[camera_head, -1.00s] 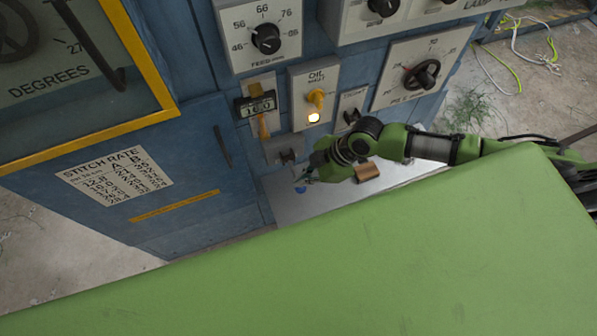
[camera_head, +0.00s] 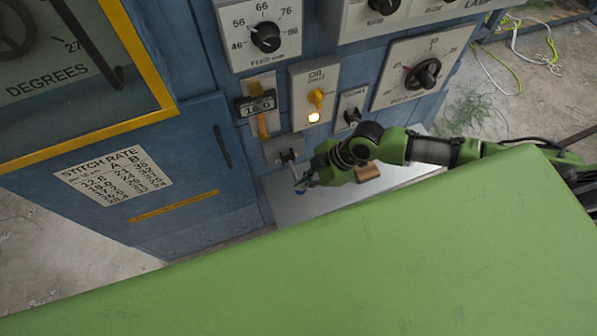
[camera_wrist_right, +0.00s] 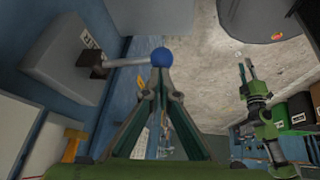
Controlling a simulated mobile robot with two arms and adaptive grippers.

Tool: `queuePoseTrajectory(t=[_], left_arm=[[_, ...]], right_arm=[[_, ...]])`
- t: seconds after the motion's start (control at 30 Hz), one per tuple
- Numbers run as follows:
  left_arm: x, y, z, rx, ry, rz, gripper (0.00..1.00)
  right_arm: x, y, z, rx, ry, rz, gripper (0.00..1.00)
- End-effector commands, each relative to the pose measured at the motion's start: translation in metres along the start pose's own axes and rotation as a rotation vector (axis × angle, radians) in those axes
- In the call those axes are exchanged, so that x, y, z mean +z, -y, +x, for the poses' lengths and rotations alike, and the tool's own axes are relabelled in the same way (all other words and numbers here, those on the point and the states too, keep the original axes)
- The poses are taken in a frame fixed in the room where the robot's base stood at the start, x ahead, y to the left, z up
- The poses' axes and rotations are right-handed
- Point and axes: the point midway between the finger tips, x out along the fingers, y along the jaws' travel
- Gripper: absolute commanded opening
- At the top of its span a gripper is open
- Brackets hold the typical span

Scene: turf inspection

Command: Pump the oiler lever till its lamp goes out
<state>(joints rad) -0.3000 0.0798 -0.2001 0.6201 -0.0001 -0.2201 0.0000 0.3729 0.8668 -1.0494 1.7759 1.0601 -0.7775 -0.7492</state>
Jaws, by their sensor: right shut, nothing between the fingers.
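In the right wrist view the lever's metal rod (camera_wrist_right: 126,62) runs from the box (camera_wrist_right: 65,58) to a blue ball (camera_wrist_right: 161,57). My right gripper (camera_head: 305,184) is shut and empty; its fingertips (camera_wrist_right: 158,72) are at the ball, and I cannot tell whether they touch. A green arm, probably mine, with a small gripper (camera_wrist_right: 245,72) shows in the wrist view; its jaw state is unclear.
A large green surface (camera_head: 330,255) fills the front. Loose cables (camera_head: 515,50) lie on the floor at right.

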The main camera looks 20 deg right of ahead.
Motion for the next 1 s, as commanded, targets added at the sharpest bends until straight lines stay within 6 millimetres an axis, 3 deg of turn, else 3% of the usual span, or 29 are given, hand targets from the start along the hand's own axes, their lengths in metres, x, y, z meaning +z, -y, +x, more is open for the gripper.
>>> queuePoseTrajectory(t=[0.6,1.0], left_arm=[[0.0,0.0,0.0,0.0,0.0,0.0,0.25],[-0.001,0.0,-0.013,0.0,0.0,0.0,0.25]], right_arm=[[0.002,0.003,0.001,-0.006,0.004,0.001,0.0],[-0.01,-0.01,-0.015,-0.001,0.002,0.0,0.0]])
